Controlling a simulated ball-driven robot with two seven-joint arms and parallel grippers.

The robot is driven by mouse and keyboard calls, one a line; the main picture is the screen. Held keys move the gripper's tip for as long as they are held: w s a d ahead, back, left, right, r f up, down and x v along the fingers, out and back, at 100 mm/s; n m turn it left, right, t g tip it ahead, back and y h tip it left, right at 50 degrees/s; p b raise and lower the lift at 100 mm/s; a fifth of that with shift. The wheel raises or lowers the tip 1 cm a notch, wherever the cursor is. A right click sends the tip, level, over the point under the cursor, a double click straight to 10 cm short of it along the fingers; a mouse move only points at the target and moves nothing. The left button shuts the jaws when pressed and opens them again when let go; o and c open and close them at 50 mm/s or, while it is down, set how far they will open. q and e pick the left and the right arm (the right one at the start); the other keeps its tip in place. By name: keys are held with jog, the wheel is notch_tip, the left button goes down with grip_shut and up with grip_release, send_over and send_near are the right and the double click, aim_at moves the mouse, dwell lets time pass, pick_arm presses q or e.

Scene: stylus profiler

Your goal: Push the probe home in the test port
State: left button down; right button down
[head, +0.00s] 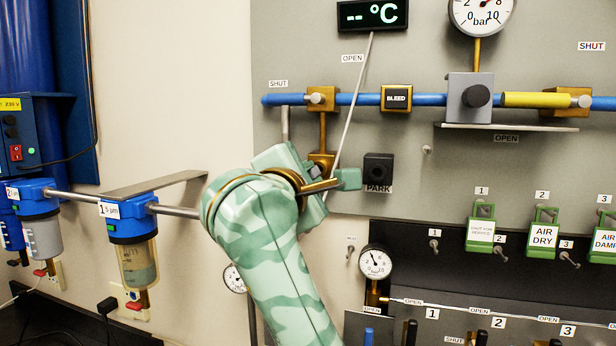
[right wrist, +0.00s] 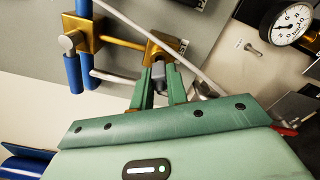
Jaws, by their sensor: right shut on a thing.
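The test port (head: 322,158) is a brass fitting below the left valve on the blue pipe. It also shows in the right wrist view (right wrist: 163,47), just beyond my fingertips. My right gripper (head: 318,174) is shut on the probe, a small grey body (right wrist: 159,78) between the green fingers (right wrist: 161,88). The probe is at the port's mouth; how deep it sits is hidden by the fingers. A pale grey cable (head: 355,100) runs from the display (head: 372,15) down to the gripper. The display reads "-- °C". My left gripper is not in view.
The black PARK block (head: 378,167) sits close right of my right gripper. The left valve (head: 321,98) and blue pipe (head: 362,99) are above. Filter housings (head: 135,240) hang at left. A small gauge (head: 375,262) stands below right.

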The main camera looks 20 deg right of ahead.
jog(key=shift+w+d, duration=0.25)
dwell(0.6)
jog(key=shift+w+d+b, duration=0.35)
jog(key=shift+w+d, duration=0.05)
jog(key=shift+w, duration=0.2)
dwell(0.3)
jog(key=c, duration=1.3)
grip_release()
jog(key=shift+c, duration=0.4)
jog(key=v, duration=0.7)
jog(key=shift+f, duration=0.1)
